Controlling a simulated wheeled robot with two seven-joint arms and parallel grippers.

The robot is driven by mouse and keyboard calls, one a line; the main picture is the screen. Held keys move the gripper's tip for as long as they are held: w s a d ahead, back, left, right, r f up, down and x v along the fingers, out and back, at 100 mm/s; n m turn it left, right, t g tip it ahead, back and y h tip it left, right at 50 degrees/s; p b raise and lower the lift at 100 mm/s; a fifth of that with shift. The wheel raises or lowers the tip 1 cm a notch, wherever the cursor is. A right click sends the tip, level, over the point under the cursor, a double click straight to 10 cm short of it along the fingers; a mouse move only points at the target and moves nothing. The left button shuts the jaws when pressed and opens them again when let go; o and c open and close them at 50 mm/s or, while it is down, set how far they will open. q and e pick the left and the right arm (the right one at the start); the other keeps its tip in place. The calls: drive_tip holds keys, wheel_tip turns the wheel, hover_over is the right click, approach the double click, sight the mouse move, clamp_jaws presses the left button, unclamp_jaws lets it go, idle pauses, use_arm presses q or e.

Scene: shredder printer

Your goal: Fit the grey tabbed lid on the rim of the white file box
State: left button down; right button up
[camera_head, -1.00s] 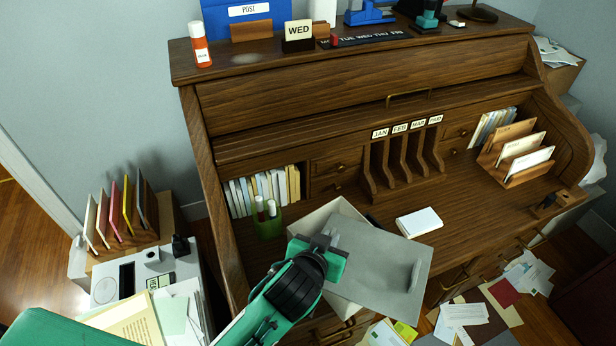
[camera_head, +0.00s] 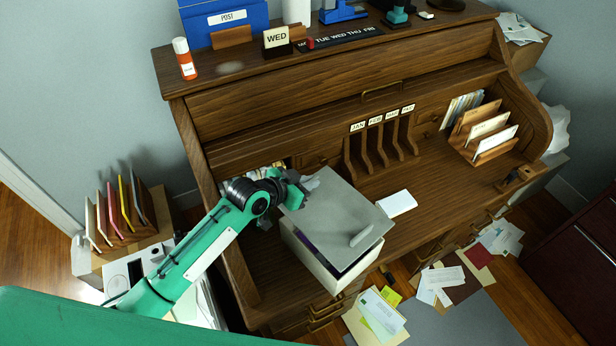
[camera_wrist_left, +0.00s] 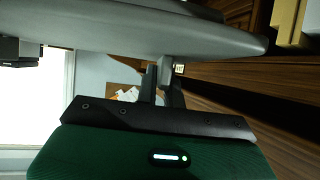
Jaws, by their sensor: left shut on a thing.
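The grey lid (camera_head: 338,214) is tilted over the white file box (camera_head: 318,268) on the desk. A raised handle shows on its top near the right front corner. A dark gap shows between the lid and the box's front rim, and the lid hides most of the opening. My left gripper (camera_head: 300,187) is shut on the lid's tab at the back left. In the left wrist view the lid's grey edge (camera_wrist_left: 130,32) spans the top, with the gripper fingers (camera_wrist_left: 164,84) closed below it. My right gripper is not in view.
A white pad (camera_head: 396,203) lies on the desk right of the lid. Upright dividers (camera_head: 380,150) stand behind. A letter rack (camera_head: 485,135) stands at the far right. Papers (camera_head: 378,315) lie on the floor in front.

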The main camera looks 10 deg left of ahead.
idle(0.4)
use_arm(q)
drive_tip(key=shift+r+p, duration=0.15)
drive_tip(key=shift+p, duration=0.15)
wheel_tip(320, 180, down, 6)
drive_tip(key=b, duration=0.4)
drive_tip(key=shift+r, duration=0.1)
drive_tip(key=shift+p, duration=0.4)
idle(0.8)
drive_tip(key=shift+f, duration=0.35)
drive_tip(key=shift+f+b, duration=0.75)
drive_tip(key=shift+f, duration=0.1)
drive_tip(key=c, duration=1.5)
unclamp_jaws()
drive_tip(key=shift+o, duration=0.2)
